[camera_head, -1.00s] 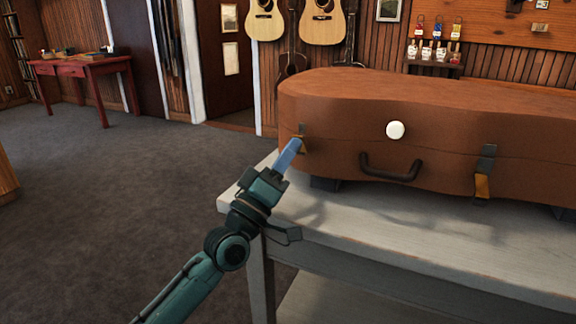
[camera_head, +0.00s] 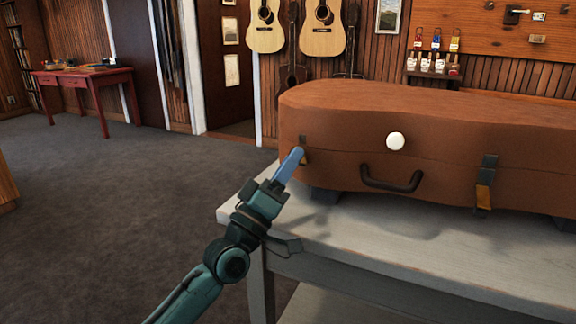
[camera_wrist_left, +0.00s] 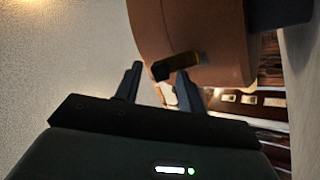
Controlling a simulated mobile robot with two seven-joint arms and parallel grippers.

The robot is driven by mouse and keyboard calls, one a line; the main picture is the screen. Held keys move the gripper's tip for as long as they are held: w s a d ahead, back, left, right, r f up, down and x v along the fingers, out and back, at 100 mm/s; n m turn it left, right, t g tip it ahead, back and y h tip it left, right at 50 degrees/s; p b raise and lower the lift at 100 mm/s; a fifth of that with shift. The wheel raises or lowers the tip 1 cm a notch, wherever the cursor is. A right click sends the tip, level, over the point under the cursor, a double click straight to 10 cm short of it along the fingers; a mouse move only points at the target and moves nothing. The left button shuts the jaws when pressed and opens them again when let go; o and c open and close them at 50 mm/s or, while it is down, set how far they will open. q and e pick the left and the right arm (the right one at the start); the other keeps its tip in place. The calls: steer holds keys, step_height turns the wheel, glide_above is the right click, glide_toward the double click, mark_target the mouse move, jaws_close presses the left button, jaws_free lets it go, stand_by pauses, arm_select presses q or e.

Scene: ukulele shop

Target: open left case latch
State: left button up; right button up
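The brown instrument case (camera_head: 340,120) lies closed on the grey table, with a dark handle (camera_head: 391,182) and a round white spot (camera_head: 396,141) on its front. The left latch (camera_head: 303,140) is at the case's left end, partly hidden behind my finger. In the left wrist view the latch's brass piece (camera_wrist_left: 184,65) with a dark end sticks out from the case (camera_wrist_left: 208,25). My left gripper (camera_head: 297,153) is at this latch; its fingers (camera_wrist_left: 158,82) are apart, with the brass piece just beyond the right fingertip. Contact is unclear. My right gripper is out of view.
The right latch (camera_head: 485,180), dark above and brass below, lies flat on the case front. The grey table (camera_head: 375,237) has bare room before the case. Open carpet (camera_head: 120,210) lies to the left, with a red table (camera_head: 85,78) far back.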

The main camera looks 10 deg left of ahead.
arm_select(q)
steer(key=v, duration=1.3)
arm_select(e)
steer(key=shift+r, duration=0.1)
